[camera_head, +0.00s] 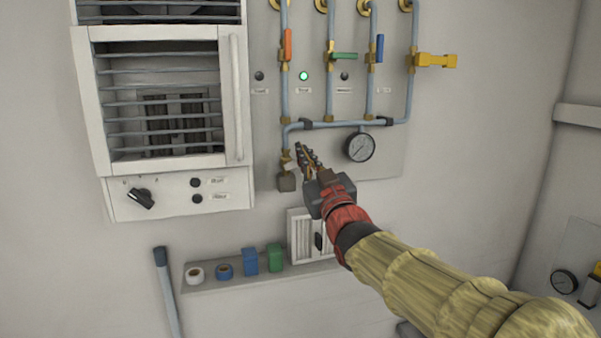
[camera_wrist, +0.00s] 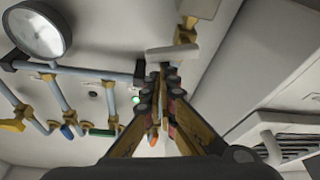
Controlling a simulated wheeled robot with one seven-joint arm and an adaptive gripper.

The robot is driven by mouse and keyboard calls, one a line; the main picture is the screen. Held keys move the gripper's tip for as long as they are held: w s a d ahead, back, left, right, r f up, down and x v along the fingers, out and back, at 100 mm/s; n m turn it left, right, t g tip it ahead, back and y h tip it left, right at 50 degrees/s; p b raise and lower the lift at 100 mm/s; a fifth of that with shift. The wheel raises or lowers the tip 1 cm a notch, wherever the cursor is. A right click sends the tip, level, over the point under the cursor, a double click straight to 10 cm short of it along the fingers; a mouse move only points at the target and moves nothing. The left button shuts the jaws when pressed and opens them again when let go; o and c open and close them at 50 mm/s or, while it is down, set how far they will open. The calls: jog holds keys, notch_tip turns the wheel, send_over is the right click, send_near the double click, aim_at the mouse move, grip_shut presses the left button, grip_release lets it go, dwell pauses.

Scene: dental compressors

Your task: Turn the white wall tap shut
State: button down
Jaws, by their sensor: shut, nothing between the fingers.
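The white wall tap's handle (camera_wrist: 172,52) shows in the wrist view as a pale bar just beyond my fingertips. It lies crosswise to the brass fitting (camera_wrist: 187,28) behind it. In the head view the tap's brass body (camera_head: 286,164) hangs at the lower left end of the blue pipework, and my fingers partly hide its handle. My gripper (camera_head: 301,152) is just right of the tap, shut and empty. The wrist view shows the closed fingertips (camera_wrist: 163,75) together, pointing at the handle. I cannot tell whether they touch it.
Orange (camera_head: 287,44), green (camera_head: 344,56), blue (camera_head: 380,48) and yellow (camera_head: 436,60) valve handles sit above. A round gauge (camera_head: 359,147) is close on the right. A louvred cabinet (camera_head: 160,110) stands left. A shelf (camera_head: 230,284) with tape rolls and small boxes is below.

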jog(key=shift+w+d+f+m+h+b, duration=0.15)
jog(key=shift+f+m+h+b, duration=0.1)
jog(key=shift+m+b, duration=0.35)
jog(key=shift+s+d+f+m+h+b, duration=0.15)
jog(key=shift+m+h+b, duration=0.2)
jog(key=shift+b, duration=0.3)
jog(key=shift+w+d+b, duration=0.1)
jog(key=shift+b, duration=0.2)
